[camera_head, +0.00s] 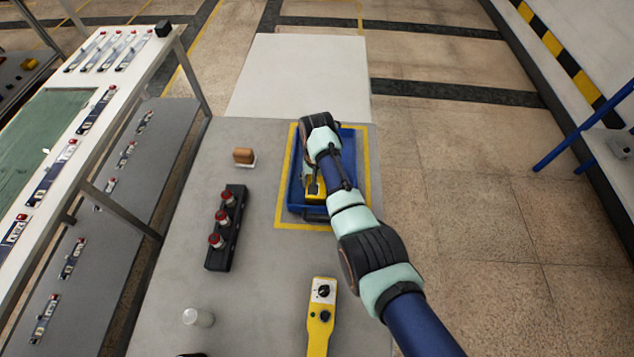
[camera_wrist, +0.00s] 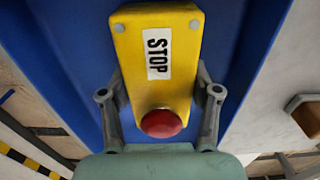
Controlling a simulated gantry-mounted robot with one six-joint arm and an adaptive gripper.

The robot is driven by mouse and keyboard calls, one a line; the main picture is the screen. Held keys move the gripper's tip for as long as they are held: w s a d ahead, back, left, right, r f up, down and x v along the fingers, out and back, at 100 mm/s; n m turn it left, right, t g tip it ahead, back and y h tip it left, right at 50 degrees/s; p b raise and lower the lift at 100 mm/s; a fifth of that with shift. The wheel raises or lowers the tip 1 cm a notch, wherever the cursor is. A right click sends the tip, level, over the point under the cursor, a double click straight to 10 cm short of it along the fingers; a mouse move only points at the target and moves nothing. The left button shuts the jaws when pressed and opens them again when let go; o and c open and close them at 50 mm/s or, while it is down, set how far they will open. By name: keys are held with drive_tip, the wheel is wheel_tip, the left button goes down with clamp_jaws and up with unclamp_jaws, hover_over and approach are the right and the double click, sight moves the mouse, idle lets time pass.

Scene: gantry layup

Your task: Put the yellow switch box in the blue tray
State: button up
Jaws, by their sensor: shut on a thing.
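The yellow switch box (camera_wrist: 152,90) has a white STOP label and a red button in the wrist view. My gripper (camera_wrist: 159,85) is shut on it, with one finger on each side near the button end. In the head view the yellow switch box (camera_head: 315,188) shows partly below my wrist, within the outline of the blue tray (camera_head: 293,197). My arm hides part of the tray and box. Blue tray surface (camera_wrist: 65,55) shows behind the box in the wrist view. I cannot tell whether the box touches the tray floor.
A yellow pendant (camera_head: 320,318) with dark knobs lies near the table's front. A black block with red-topped pieces (camera_head: 226,228), an orange-brown block (camera_head: 244,157) and a white cylinder (camera_head: 198,317) stand left of the tray. Yellow tape (camera_head: 280,200) outlines the tray.

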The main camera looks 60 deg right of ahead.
drive_tip(key=shift+w+d+r, duration=0.1)
drive_tip(key=shift+r, duration=0.05)
drive_tip(key=shift+f, duration=0.2)
drive_tip(key=o, duration=1.3)
drive_tip(key=shift+r, duration=0.1)
wheel_tip(320, 180, up, 12)
drive_tip(key=p, duration=0.3)
drive_tip(key=shift+r+p, duration=0.1)
drive_tip(key=shift+p, duration=0.25)
